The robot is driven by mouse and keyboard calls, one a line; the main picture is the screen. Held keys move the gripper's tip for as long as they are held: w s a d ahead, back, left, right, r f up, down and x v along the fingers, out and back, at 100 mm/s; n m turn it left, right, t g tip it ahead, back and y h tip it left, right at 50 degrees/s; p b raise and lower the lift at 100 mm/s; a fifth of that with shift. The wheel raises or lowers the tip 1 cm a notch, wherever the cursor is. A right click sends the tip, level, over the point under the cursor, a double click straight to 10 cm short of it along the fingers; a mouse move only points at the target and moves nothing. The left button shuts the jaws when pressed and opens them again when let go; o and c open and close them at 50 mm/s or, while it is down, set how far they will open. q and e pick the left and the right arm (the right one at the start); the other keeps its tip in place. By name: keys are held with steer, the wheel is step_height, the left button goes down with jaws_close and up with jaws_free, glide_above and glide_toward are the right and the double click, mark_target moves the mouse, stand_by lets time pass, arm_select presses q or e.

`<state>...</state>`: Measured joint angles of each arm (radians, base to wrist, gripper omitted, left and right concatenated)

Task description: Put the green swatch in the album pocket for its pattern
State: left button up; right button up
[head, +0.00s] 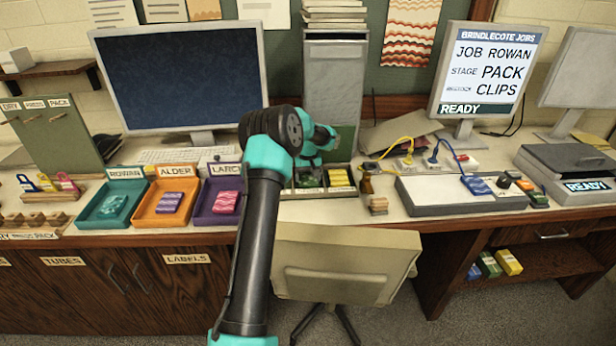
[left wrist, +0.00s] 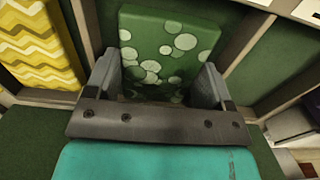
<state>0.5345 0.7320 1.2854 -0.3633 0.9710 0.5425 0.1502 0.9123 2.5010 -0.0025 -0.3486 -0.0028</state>
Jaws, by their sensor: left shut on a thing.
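The green swatch (left wrist: 170,45) has pale round spots and stands between the two fingers of my left gripper (left wrist: 160,85), which is shut on it. In the left wrist view, it is over a green-lined compartment between pale dividers; I cannot tell whether it touches the bottom. A yellow swatch with pale zigzags (left wrist: 38,48) lies in the compartment to the left. In the head view, the album (head: 318,192) is at the desk's middle, with the yellow swatch (head: 340,177) in its right part. My left gripper (head: 311,165) is over its left part, partly hidden by my arm. My right gripper is out of view.
Left of the album stand teal (head: 88,213), orange (head: 140,210) and purple (head: 200,210) trays, each holding a swatch. A small brown bottle (head: 366,183) and a grey-white board (head: 440,205) are to its right. A monitor (head: 185,75) stands behind. A chair (head: 345,265) is in front.

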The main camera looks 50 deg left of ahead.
mark_target(308, 178)
arm_select(q)
steer(key=o, duration=0.6)
steer(key=shift+f, duration=0.1)
steer(key=shift+o, duration=0.2)
step_height(308, 178, up, 12)
steer(key=shift+r, duration=0.2)
